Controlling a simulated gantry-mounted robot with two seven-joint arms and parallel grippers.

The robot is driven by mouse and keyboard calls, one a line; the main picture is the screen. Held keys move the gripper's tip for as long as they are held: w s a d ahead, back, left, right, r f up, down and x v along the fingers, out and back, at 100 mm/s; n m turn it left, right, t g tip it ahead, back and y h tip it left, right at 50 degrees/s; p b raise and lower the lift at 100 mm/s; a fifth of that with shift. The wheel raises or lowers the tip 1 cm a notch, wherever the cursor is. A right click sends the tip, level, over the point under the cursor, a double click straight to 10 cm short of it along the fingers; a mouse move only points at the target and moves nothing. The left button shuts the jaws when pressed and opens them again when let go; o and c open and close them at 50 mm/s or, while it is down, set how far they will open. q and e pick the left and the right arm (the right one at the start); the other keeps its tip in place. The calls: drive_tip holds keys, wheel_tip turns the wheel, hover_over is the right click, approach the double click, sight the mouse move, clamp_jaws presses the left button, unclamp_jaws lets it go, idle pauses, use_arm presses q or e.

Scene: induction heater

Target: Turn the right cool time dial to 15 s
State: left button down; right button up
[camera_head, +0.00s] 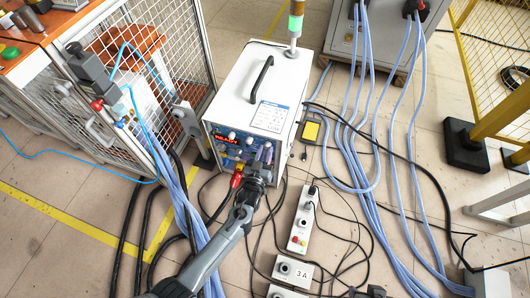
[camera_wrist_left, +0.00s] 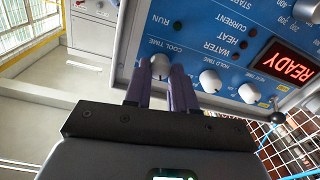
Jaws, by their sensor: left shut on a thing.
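The white induction heater (camera_head: 262,90) stands on the floor, and its blue front panel shows upside down in the left wrist view (camera_wrist_left: 205,45). The cool time dial (camera_wrist_left: 160,66) is a small pale knob under its COOL TIME label. My left gripper (camera_head: 264,156) is at the right part of the panel. In the left wrist view, the purple-grey fingers of my left gripper (camera_wrist_left: 159,80) are closed on either side of the cool time dial. The dial's pointer and setting cannot be read. In the head view the gripper hides the dial. My right gripper is not seen.
Other pale knobs (camera_wrist_left: 210,81) sit close beside the gripped dial, near the red READY display (camera_wrist_left: 294,61). A metal mesh cage (camera_head: 165,75) stands left of the heater. Blue hoses (camera_head: 371,120) and black cables run over the floor. A socket strip (camera_head: 301,220) lies in front.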

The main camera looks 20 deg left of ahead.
use_arm(q)
drive_tip(key=m+p, duration=0.2)
drive_tip(key=m, duration=0.1)
drive_tip(key=shift+r+m, duration=0.1)
drive_tip(key=shift+m, duration=0.3)
drive_tip(key=m+p, duration=0.1)
drive_tip(key=m, duration=0.2)
drive_tip(key=shift+m, duration=0.9)
drive_tip(key=c, duration=0.9)
unclamp_jaws()
drive_tip(key=shift+c, duration=0.2)
